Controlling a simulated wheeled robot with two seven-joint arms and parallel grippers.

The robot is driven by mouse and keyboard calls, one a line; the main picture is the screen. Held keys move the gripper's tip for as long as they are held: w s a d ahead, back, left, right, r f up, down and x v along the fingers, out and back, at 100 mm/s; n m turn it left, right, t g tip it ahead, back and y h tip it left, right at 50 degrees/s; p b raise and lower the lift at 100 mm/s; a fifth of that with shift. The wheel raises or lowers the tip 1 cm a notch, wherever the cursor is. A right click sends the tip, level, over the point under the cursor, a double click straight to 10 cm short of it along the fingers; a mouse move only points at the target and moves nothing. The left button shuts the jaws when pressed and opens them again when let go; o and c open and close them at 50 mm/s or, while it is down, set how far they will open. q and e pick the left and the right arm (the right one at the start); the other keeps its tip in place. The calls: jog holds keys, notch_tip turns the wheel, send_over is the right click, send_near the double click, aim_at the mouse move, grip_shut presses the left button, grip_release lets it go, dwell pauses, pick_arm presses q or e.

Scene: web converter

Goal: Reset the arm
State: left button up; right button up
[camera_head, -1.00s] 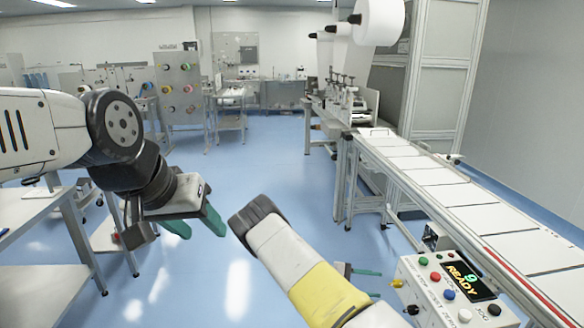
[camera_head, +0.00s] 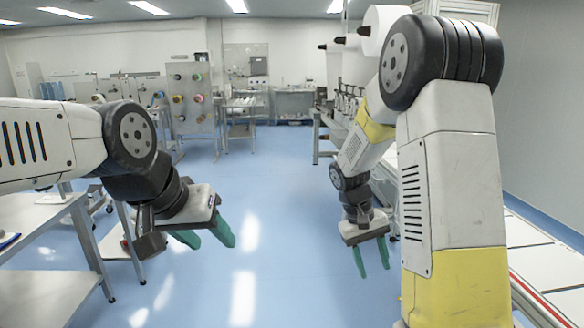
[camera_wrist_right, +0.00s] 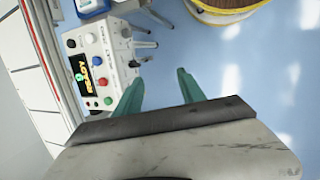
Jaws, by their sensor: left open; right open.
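My left gripper (camera_head: 208,238) hangs at the left of the head view, its green fingers apart and empty above the blue floor. My right arm is folded at the right of the head view, and its gripper (camera_head: 372,262) points down with green fingers apart and nothing between them. The right gripper (camera_wrist_right: 158,92) also shows in the right wrist view, open over bare floor. There the control box (camera_wrist_right: 97,62) with coloured buttons and a lit display lies just left of the fingers. In the head view my right arm hides the control box.
The conveyor (camera_head: 535,250) runs along the right, partly hidden by my right arm. White rolls (camera_head: 383,25) hang behind it. A metal table (camera_head: 35,212) stands at the left. A round yellow-edged object (camera_wrist_right: 228,12) is at the wrist view's top. The middle floor is clear.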

jog(key=s+a+r+t+y, duration=0.2)
jog(key=s+a+r+t, duration=0.1)
jog(key=s+r, duration=0.4)
jog(key=s+a+r+m+t+y, duration=0.1)
jog(key=s+a+r+t+y, duration=0.2)
jog(key=s+r+t, duration=0.2)
jog(key=s+r, duration=0.3)
jog(key=r, duration=0.3)
jog(key=shift+s+r+y, duration=0.15)
jog(key=shift+r+y, duration=0.15)
jog(key=shift+r, duration=0.05)
jog(key=shift+c, duration=1.1)
jog(key=shift+d, duration=0.1)
